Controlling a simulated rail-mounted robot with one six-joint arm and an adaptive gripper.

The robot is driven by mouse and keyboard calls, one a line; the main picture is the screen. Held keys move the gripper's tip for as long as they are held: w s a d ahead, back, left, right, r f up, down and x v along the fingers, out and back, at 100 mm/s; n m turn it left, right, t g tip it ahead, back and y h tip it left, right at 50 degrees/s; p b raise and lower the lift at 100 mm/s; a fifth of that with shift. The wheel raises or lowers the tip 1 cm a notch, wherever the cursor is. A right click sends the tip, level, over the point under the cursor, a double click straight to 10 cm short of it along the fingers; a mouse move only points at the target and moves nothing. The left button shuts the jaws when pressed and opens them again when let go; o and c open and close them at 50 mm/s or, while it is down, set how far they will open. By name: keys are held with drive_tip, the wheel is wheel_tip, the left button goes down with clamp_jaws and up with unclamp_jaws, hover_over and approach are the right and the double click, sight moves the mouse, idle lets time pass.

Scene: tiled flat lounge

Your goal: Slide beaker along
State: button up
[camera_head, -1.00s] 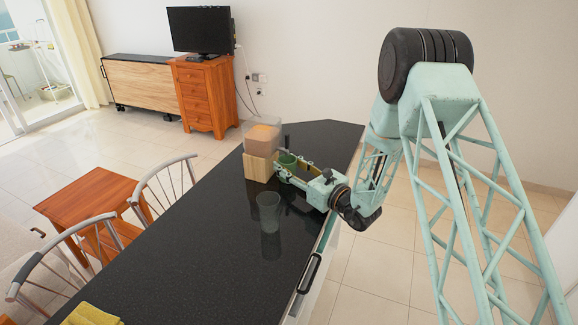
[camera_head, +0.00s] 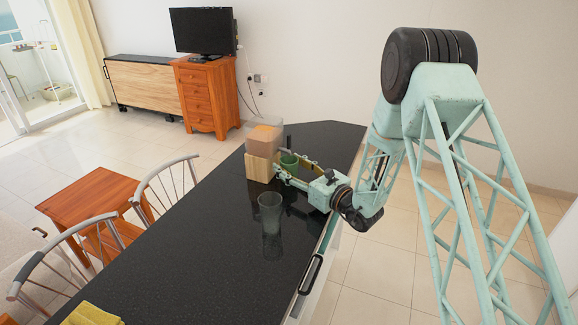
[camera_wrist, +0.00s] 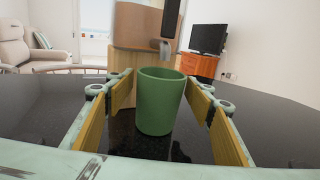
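A green cup (camera_head: 289,163) stands upright on the black counter (camera_head: 190,240). In the wrist view the green cup (camera_wrist: 160,103) is between the two yellow-padded fingers of my gripper (camera_wrist: 159,88). A gap shows on each side of the cup, so the fingers are open around it and do not grip it. In the head view my gripper (camera_head: 285,166) reaches in low from the right, and its fingers partly hide the cup. A clear grey glass tumbler (camera_head: 270,212) stands on the counter nearer the camera, apart from the gripper.
Yellow cloth (camera_head: 90,314) lies at the near end. The counter between cloth and tumbler is clear. Chairs (camera_head: 165,190) stand along its left side.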

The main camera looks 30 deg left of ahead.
drive_tip(key=shift+o, duration=0.3)
drive_tip(key=shift+d, duration=0.1)
drive_tip(key=shift+v, duration=5.95)
drive_tip(key=shift+s+r, duration=0.1)
drive_tip(key=s+d+r+n+g, duration=0.2)
drive_tip(key=s+r+n+g, duration=0.45)
drive_tip(key=s+r, duration=0.75)
drive_tip(key=s+d+r+n+g+h, duration=0.35)
drive_tip(key=s+d+r+n, duration=0.35)
drive_tip(key=s+r, duration=0.45)
drive_tip(key=s+d+n+t+h, duration=0.1)
drive_tip(key=s+d+n+h, duration=0.45)
drive_tip(key=s+d, duration=1.15)
drive_tip(key=s+d+r+n+t+h, duration=0.1)
drive_tip(key=s+d+t+h, duration=0.1)
drive_tip(key=d, duration=1)
drive_tip(key=s+d+r+n+t+h, duration=0.1)
drive_tip(key=s+d+n+t+h, duration=0.1)
drive_tip(key=d, duration=1)
drive_tip(key=s+t+h, duration=0.1)
drive_tip(key=t+h, duration=0.1)
drive_tip(key=h, duration=0.1)
drive_tip(key=shift+s+n+h, duration=0.3)
